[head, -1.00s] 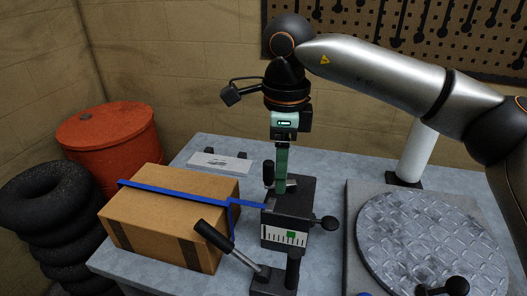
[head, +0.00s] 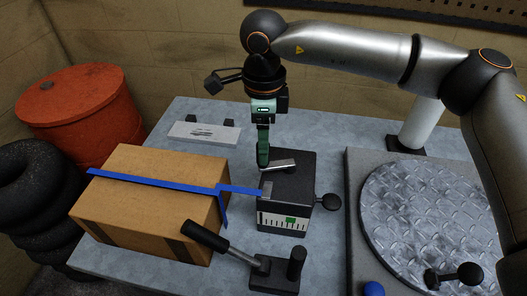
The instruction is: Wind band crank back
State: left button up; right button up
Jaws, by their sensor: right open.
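The band crank's silver arm (head: 283,166) lies on top of a black box (head: 290,187) in the head view. The box front has a white scale with a green marker (head: 290,220). A blue band (head: 150,186) runs over a cardboard box (head: 150,232) to the black box. My right gripper (head: 263,158) points down at the left end of the crank arm, its green fingers open. The fingers cover that end, so the crank's grip is hidden and I cannot tell whether they touch it. My left gripper is not in view.
A black-handled lever (head: 207,237) and a short post stand in front. A black knob (head: 328,202) sticks out at the box's right. A round metal plate (head: 425,225) lies right. A grey-white block (head: 205,133) lies behind. A red drum (head: 80,115) and tyres stand left.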

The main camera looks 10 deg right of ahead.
jog(key=shift+f, duration=2.1)
jog(key=shift+c, duration=0.2)
grip_shut()
